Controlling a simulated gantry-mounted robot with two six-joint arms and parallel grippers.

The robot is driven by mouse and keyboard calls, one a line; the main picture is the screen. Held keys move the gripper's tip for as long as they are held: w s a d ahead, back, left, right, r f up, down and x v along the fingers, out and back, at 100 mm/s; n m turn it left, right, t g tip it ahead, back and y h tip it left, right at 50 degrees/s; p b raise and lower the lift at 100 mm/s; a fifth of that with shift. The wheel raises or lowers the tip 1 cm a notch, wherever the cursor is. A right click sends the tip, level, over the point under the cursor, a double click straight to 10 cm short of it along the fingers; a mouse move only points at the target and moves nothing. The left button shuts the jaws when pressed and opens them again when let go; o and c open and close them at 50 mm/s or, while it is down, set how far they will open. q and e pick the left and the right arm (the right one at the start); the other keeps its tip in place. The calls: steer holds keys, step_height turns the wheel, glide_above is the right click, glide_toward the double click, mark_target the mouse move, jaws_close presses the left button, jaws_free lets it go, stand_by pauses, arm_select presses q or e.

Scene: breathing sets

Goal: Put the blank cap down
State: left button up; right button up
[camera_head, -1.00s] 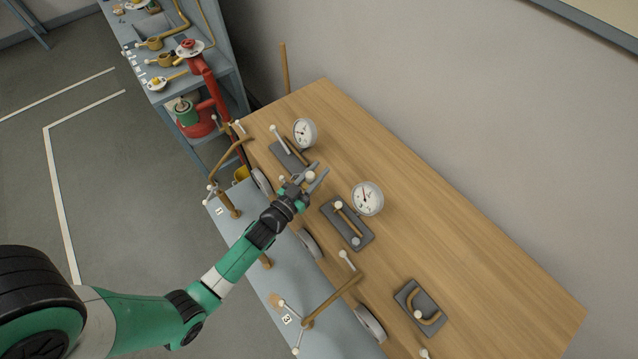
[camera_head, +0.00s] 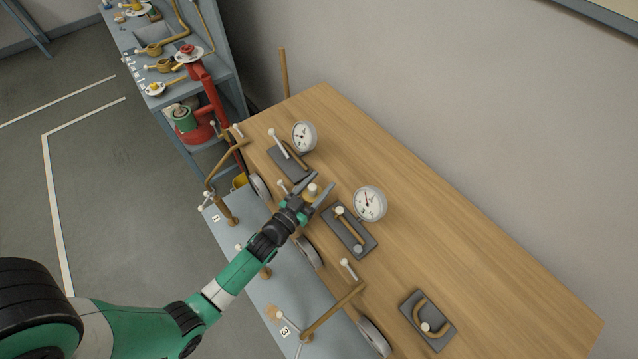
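My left gripper (camera_head: 323,180) reaches over the wooden bench from the lower left. Its two fingers are spread apart. A small pale round piece (camera_head: 312,188), which may be the blank cap, shows between the fingers. It is too small to tell whether it touches a finger or rests on something. My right gripper is not in view.
Two white dial gauges (camera_head: 304,136) (camera_head: 370,203) stand close to the gripper. Another plate with a curved pipe (camera_head: 428,318) lies at the lower right. Grey round discs (camera_head: 309,252) line the bench's left edge. The bench's right side (camera_head: 450,230) is clear. A blue-grey shelf holds red piping (camera_head: 212,95).

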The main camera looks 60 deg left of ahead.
arm_select(q)
steer(key=shift+r, duration=0.1)
steer(key=shift+s+r+p, duration=0.1)
steer(key=shift+r+p, duration=0.05)
steer(key=shift+p, duration=0.15)
steer(key=v, duration=1.2)
